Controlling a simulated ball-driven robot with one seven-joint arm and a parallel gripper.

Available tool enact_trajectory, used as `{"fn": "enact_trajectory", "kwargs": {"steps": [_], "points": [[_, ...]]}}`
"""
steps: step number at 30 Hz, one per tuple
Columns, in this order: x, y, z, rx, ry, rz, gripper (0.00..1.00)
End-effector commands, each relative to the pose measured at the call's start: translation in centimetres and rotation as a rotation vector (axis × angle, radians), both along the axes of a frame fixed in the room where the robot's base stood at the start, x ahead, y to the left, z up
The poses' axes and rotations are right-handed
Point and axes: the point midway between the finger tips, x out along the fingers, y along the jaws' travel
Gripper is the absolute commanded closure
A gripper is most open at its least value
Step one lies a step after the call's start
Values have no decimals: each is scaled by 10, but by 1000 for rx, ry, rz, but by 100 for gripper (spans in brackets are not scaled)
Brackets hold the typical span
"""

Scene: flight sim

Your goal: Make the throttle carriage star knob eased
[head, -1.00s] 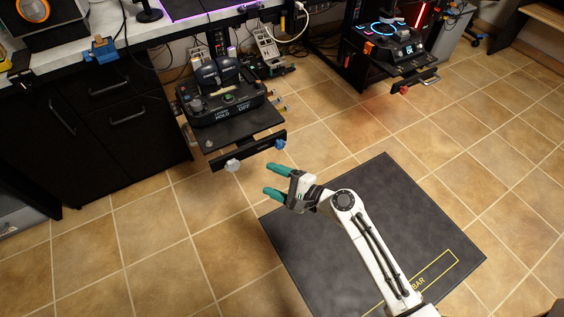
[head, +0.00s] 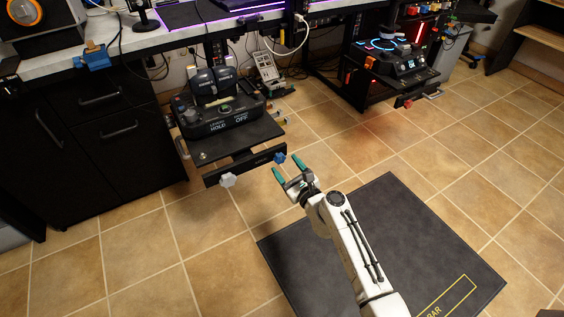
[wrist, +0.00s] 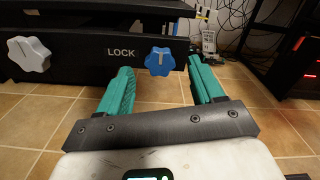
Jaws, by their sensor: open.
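The throttle carriage (head: 218,135) hangs under the desk at centre left in the head view, with a dark front bar (head: 245,165) below its tray. A blue star knob (wrist: 159,61) sits on the bar beside the word LOCK in the wrist view; it also shows in the head view (head: 280,158). A white star knob (wrist: 29,54) is at the bar's left part. My gripper (head: 288,173) is open and empty, its teal fingers pointing at the bar. In the wrist view, the blue knob appears between the fingertips, beyond them; the exact gap cannot be told.
Black drawers (head: 90,140) stand left of the carriage. A second control panel (head: 390,65) hangs at the upper right. A dark mat (head: 370,240) lies on the tiled floor under my arm. The floor between the mat and the bar is clear.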

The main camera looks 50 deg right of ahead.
Motion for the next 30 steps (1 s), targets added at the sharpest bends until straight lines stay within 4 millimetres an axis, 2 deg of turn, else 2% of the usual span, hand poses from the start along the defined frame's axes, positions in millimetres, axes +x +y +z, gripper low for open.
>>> {"fn": "enact_trajectory", "kwargs": {"steps": [3, 7, 19, 30], "points": [[17, -5, 0, -1, -2, 0, 33], [28, -8, 0, -1, -1, 0, 33], [33, -9, 0, -1, 1, 1, 34], [32, -9, 0, -2, 1, 1, 70]]}}
